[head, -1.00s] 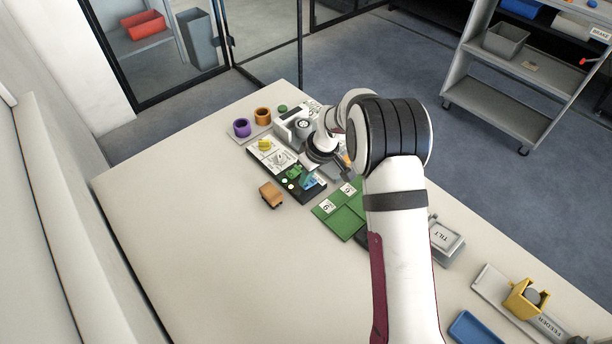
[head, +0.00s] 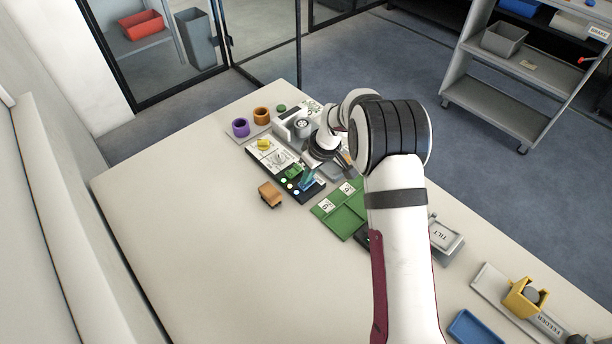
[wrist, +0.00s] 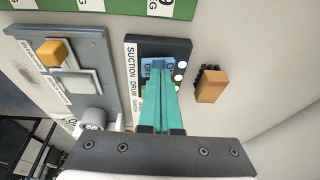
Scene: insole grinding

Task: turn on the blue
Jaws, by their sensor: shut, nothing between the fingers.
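A black control panel (wrist: 178,47) labelled "SUCTION DRUM" lies below my gripper in the wrist view. On it is a blue switch plate (wrist: 147,70) with "OFF" readable; the rest of its lettering is covered. My gripper (wrist: 159,72) has its teal fingers together and empty, with the tips over the blue plate. I cannot tell whether they touch it. Pale round lights (wrist: 180,66) sit just right of the fingertips. In the head view my gripper (head: 307,179) is over the near end of the panel, and the blue switch is hard to separate from the fingers.
An orange-brown block (head: 270,193) with dark bristles lies beside the panel. A green tray (head: 347,219) is to the right. Purple (head: 241,128) and orange (head: 262,116) cups stand at the far left. The table's left side is clear.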

